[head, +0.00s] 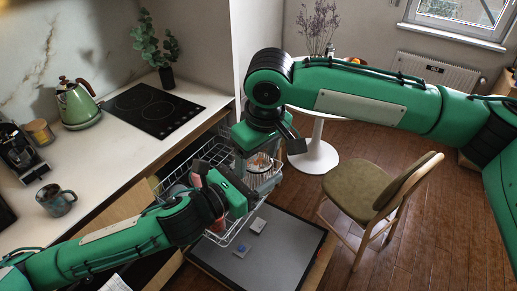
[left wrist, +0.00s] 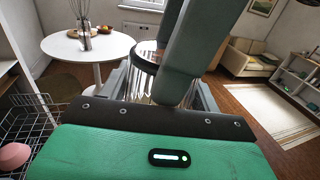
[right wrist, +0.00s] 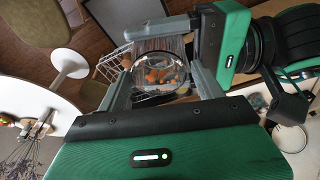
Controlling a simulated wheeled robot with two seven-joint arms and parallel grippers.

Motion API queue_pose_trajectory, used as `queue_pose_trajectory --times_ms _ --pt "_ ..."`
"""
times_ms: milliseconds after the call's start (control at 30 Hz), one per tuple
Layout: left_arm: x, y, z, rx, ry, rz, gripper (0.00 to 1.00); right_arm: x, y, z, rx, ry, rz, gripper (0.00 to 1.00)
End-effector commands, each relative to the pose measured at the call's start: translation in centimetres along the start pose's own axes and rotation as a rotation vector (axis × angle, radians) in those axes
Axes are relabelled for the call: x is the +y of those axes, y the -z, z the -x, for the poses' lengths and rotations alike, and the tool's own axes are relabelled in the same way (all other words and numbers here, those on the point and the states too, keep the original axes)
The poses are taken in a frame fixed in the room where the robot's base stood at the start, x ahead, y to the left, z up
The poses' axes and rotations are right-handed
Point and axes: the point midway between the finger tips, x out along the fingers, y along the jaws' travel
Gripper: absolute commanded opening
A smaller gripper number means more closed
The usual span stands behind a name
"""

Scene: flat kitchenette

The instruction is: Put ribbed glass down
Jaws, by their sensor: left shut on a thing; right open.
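The clear ribbed glass (head: 259,163) is held above the dishwasher's wire rack (head: 226,236). My left gripper (head: 246,186) is shut on it from the side. In the left wrist view the glass (left wrist: 137,86) shows between the fingers, partly hidden by a grey-green finger in front. My right gripper (head: 264,150) points down at the glass from above and is open. In the right wrist view the glass's round mouth (right wrist: 158,72) lies between the right gripper's spread fingers. Orange shapes show through the glass; I cannot tell what they are.
The open dishwasher door (head: 285,235) has two small items on it. A pink dish (left wrist: 14,155) sits in the rack. A chair (head: 375,190) and white round table (head: 316,158) stand to the right. The counter holds a kettle (head: 78,107) and mug (head: 56,200).

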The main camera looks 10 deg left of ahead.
Motion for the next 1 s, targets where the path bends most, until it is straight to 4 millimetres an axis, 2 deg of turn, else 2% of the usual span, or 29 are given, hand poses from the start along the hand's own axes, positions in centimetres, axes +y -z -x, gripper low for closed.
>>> queue_pose_trajectory --times_ms 167,367,400,500,833,1000 --pt "0.0 -0.1 0.0 -0.001 0.000 0.000 0.44 0.0 0.0 0.0 0.000 0.000 0.000 0.69" --pt "0.0 -0.1 0.0 -0.001 0.000 0.000 0.44 0.0 0.0 0.0 0.001 0.001 0.001 0.31" --pt "0.0 -0.1 0.0 -0.001 0.000 0.000 0.68 -0.1 0.0 0.1 0.001 0.001 0.001 0.31" --pt "0.0 -0.1 0.0 -0.001 0.000 0.000 0.87 -0.1 0.0 0.1 0.001 0.001 0.001 0.31" --pt "0.0 0.0 0.2 0.000 0.000 0.000 0.89 0.0 0.0 0.1 0.001 0.000 0.000 0.31" --pt "0.0 0.1 1.8 0.002 0.000 0.000 0.89 0.0 0.0 0.1 0.001 0.000 0.000 0.31"
